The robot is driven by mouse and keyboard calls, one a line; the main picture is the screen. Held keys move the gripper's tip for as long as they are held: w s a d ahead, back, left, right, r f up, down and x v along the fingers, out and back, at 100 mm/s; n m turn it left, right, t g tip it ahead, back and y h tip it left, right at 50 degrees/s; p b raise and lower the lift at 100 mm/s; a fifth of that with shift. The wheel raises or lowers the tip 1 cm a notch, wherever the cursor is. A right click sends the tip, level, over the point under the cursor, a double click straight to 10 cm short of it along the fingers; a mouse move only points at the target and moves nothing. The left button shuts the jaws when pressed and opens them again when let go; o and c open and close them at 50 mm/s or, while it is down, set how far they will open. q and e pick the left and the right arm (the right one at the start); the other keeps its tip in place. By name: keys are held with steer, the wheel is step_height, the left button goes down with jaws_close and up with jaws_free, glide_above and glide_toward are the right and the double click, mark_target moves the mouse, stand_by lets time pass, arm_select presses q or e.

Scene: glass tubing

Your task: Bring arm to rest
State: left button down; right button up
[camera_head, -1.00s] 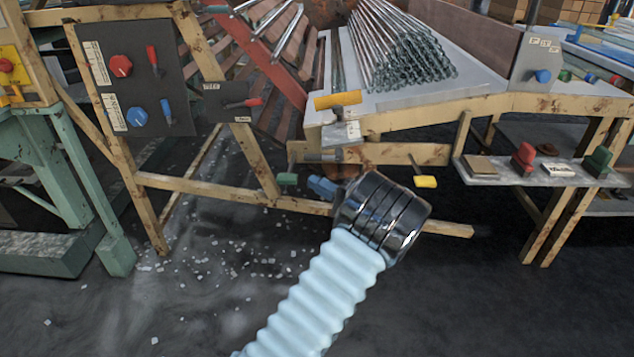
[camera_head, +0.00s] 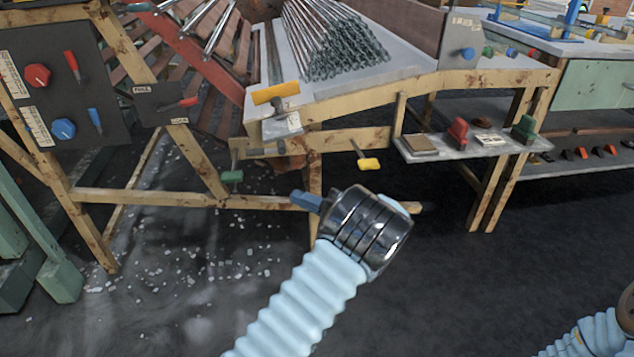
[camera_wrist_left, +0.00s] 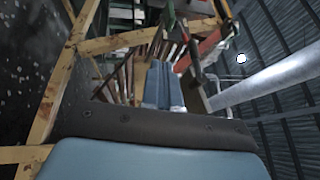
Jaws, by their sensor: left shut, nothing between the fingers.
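My left arm comes up from the bottom of the head view in a ribbed pale-blue sleeve with a shiny metal wrist. My left gripper (camera_head: 303,200) shows its blue fingers at the wrist's left side, shut and empty. It appears in front of the yellow wooden frame of the glass-tube bench (camera_head: 420,85), apparently touching nothing. In the left wrist view the blue fingers (camera_wrist_left: 158,85) stand together, with the wooden frame behind. Part of my right arm's ribbed sleeve shows at the bottom right corner of the head view; its gripper is out of frame.
Glass tubes (camera_head: 335,40) lie bundled on the bench top. A yellow-handled lever (camera_head: 369,163) and a green-handled lever (camera_head: 232,176) stick out below its edge. A small shelf (camera_head: 470,147) holds stamps. A control panel (camera_head: 65,90) stands left. Open dark floor lies at lower right.

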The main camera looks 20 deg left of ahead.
arm_select(q)
steer(key=s+a+f+m+g+h+p, duration=0.15)
steer(key=s+f+h, duration=0.3)
steer(key=f, duration=0.45)
steer(key=s+a+f+m+g+h+p, duration=0.15)
steer(key=s+f+h, duration=0.3)
steer(key=f, duration=0.45)
steer(key=s+d+f+g+h+p, duration=0.1)
steer(key=s+d+f+h+p, duration=0.1)
steer(key=s+d+f+h, duration=0.55)
steer(key=s+d+r+n+t+h+p, duration=0.1)
steer(key=s+d+n+t+h+p, duration=0.3)
steer(key=s+d+h, duration=0.3)
steer(key=shift+d+r+n+t+h, duration=0.3)
steer(key=shift+d+n+t+h, duration=0.35)
steer(key=shift+d, duration=1.75)
steer(key=shift+s, duration=0.1)
